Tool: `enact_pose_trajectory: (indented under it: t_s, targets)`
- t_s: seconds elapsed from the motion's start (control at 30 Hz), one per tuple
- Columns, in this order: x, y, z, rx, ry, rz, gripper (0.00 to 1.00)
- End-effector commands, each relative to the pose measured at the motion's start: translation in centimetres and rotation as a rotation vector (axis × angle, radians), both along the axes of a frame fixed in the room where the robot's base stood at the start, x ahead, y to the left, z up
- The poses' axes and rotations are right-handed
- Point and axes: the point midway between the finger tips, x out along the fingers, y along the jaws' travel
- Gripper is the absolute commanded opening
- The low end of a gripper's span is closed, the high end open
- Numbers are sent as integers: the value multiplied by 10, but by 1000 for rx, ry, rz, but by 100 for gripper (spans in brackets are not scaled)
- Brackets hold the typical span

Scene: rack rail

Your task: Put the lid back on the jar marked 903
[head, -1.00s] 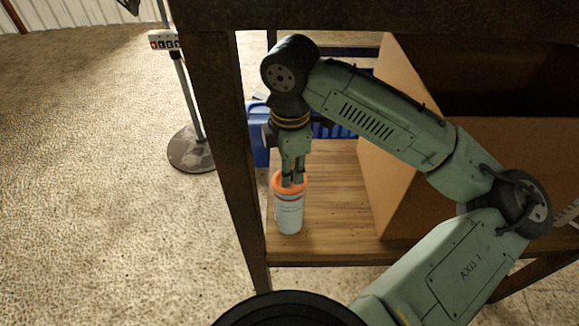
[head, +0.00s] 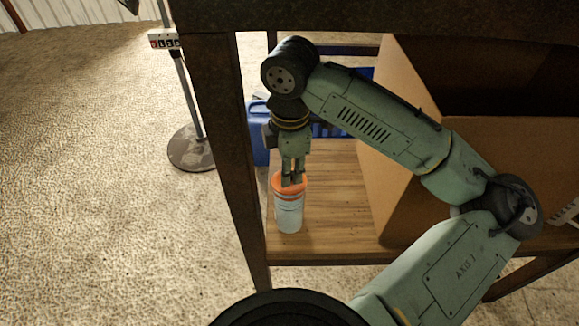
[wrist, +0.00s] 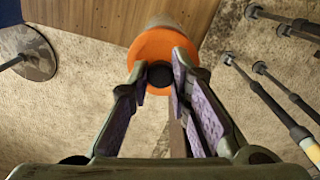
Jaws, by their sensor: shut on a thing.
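A white jar (head: 289,216) stands upright on the wooden shelf (head: 330,215), near its front left edge. An orange lid (head: 277,184) sits at the top of the jar in the head view. My gripper (head: 292,181) points down from above and is shut on the lid. In the wrist view, the fingers of my gripper (wrist: 160,75) close on the dark round knob (wrist: 160,75) in the middle of the orange lid (wrist: 152,46). The jar's marking is too small to read. Whether the lid is fully seated cannot be told.
A large cardboard box (head: 405,160) stands on the shelf to the right of the jar. A blue case (head: 258,135) is behind it. A dark table leg (head: 225,150) rises at the left. A stand with a round base (head: 192,152) is on the floor further left.

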Motion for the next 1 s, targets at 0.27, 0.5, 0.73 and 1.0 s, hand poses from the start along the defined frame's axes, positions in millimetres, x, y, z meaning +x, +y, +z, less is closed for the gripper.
enact_pose_trajectory:
  t_s: [0.27, 0.5, 0.73, 1.0]
  targets:
    - [0, 0, 0, 0, 1, 0, 0]
    - [0, 0, 0, 0, 1, 0, 24]
    - [0, 0, 0, 0, 1, 0, 39]
    - [0, 0, 0, 0, 1, 0, 42]
